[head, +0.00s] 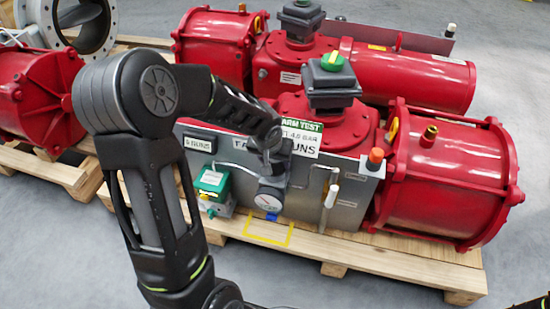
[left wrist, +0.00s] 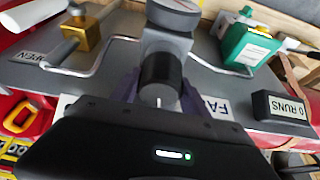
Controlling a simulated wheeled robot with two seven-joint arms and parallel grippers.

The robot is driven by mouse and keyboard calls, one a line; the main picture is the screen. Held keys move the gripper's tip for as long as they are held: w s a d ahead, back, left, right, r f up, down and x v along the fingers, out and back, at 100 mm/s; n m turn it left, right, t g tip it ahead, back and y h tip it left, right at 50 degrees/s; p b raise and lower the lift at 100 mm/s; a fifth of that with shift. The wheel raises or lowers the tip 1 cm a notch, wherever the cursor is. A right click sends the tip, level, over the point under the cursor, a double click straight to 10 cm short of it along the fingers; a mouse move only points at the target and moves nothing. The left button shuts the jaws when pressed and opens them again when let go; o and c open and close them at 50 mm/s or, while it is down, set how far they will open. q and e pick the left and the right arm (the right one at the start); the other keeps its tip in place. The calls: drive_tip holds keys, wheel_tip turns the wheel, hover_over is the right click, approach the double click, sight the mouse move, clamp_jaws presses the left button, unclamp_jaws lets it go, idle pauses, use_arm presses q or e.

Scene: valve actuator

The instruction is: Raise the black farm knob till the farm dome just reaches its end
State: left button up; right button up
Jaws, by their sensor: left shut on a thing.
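The black knob (left wrist: 160,70) is a short cylinder with a pale end, below the grey regulator body (left wrist: 168,40) in the left wrist view. My left gripper (left wrist: 160,87) is shut on this knob, with one finger on each side. In the head view my wrist hides the knob, just above the round pressure gauge (head: 268,199). The farm dome seems to be the green and yellow indicator dome (head: 332,60) on the dark box (head: 333,82) above the "FARM TEST" label (head: 297,124).
The grey panel carries a green box (head: 212,182), a white-handled lever (head: 331,196) and an orange-capped fitting (head: 375,158). Bent metal tubes (left wrist: 105,55) run close beside my left gripper. Red actuators (head: 450,170) stand around on a wooden pallet (head: 400,262). Floor in front is clear.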

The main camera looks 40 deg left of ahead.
use_arm(q)
drive_tip(key=shift+r+m+p, duration=0.2)
drive_tip(key=shift+m+p, duration=0.15)
drive_tip(key=shift+m, duration=0.05)
drive_tip(key=shift+f, duration=0.2)
drive_tip(key=o, duration=1.4)
drive_tip(key=shift+c, duration=0.2)
